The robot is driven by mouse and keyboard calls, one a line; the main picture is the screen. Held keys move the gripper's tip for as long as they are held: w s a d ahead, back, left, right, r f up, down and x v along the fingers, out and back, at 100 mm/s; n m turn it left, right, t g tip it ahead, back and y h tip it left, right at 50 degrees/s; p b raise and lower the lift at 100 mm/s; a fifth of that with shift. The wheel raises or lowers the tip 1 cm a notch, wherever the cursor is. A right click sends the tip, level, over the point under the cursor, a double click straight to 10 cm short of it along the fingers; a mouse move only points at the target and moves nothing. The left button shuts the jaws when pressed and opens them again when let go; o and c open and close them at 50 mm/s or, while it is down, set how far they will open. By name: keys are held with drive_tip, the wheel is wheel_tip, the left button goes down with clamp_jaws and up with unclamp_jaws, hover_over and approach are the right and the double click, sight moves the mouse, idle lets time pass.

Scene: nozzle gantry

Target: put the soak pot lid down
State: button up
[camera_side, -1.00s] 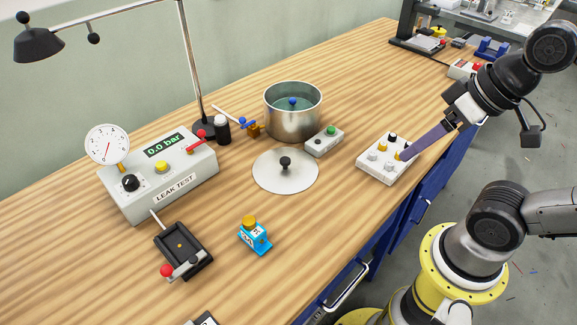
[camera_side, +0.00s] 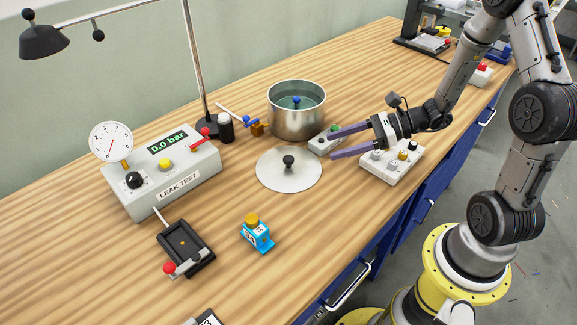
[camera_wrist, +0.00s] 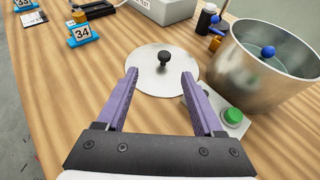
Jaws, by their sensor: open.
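The soak pot lid (camera_side: 270,172) is a flat grey disc with a black knob (camera_side: 288,161). It lies flat on the wooden bench in front of the soak pot (camera_side: 297,118), and it also shows in the wrist view (camera_wrist: 150,82). The pot is an open steel cylinder with liquid and a blue ball-topped part inside. My gripper (camera_side: 331,146) has two purple fingers, spread apart and empty. It is to the right of the lid, pointing toward it. In the wrist view the knob is ahead of and between the fingertips (camera_wrist: 160,73), apart from them.
A small box with a green button (camera_side: 322,140) sits by the pot, close to my fingers. A tray of small fittings (camera_side: 392,168) is below my gripper. The leak tester (camera_side: 165,180), a lever fixture (camera_side: 185,250) and a blue numbered block (camera_side: 257,236) stand left. The bench front is clear.

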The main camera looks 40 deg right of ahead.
sight(291, 158)
drive_tip(key=shift+d+f, duration=0.25)
drive_tip(key=shift+d, duration=0.15)
drive_tip(key=x, duration=1.3)
drive_tip(key=shift+w+a, duration=0.1)
drive_tip(key=shift+w, duration=0.3)
clamp_jaws()
